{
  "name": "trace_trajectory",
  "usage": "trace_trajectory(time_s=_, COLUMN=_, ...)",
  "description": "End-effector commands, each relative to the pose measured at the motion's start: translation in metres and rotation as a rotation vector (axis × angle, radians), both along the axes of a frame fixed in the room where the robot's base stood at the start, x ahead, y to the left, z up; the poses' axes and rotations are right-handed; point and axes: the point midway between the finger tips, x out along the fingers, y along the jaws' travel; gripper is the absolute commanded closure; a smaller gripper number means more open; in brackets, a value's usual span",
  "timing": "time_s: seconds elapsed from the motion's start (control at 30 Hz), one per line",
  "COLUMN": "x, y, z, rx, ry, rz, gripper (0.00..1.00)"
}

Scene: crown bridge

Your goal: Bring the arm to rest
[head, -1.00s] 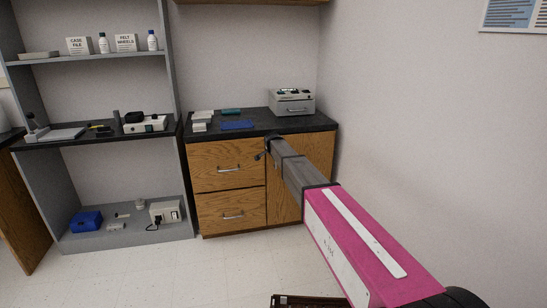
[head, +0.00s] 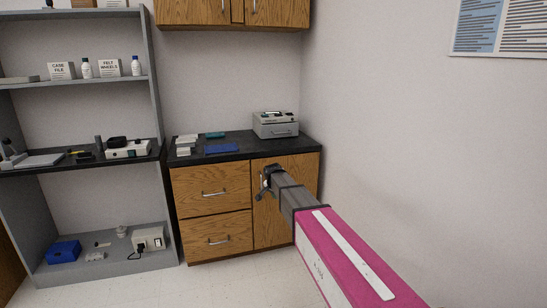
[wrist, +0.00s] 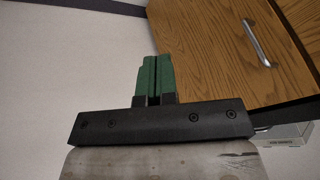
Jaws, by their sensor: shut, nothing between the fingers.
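My gripper (wrist: 154,80) shows in the wrist view with its two green fingers together and nothing between them. In the head view my gripper (head: 264,189) is at the end of my extended grey and pink arm, in front of the wooden cabinet (head: 237,233) below the black counter. It appears apart from the cabinet front, though the exact gap is hard to tell. In the wrist view a wooden drawer front with a metal handle (wrist: 257,43) lies to the right of the fingers.
A black counter (head: 292,146) holds a grey box (head: 275,127), a blue mat (head: 221,149) and small white boxes. A grey shelf unit (head: 160,190) stands at left with bottles, tools and devices. A wall is close on the right. The floor in front of the cabinet is clear.

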Motion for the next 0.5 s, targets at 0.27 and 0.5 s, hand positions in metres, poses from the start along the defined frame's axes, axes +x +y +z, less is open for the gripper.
trace_trajectory(time_s=0.27, x=-0.152, y=-0.107, z=-0.064, rx=-0.089, ry=0.224, rz=0.23, gripper=1.0)
trace_trajectory(time_s=0.5, x=-0.28, y=-0.167, z=-0.097, rx=-0.095, ry=0.393, rz=0.46, gripper=1.0)
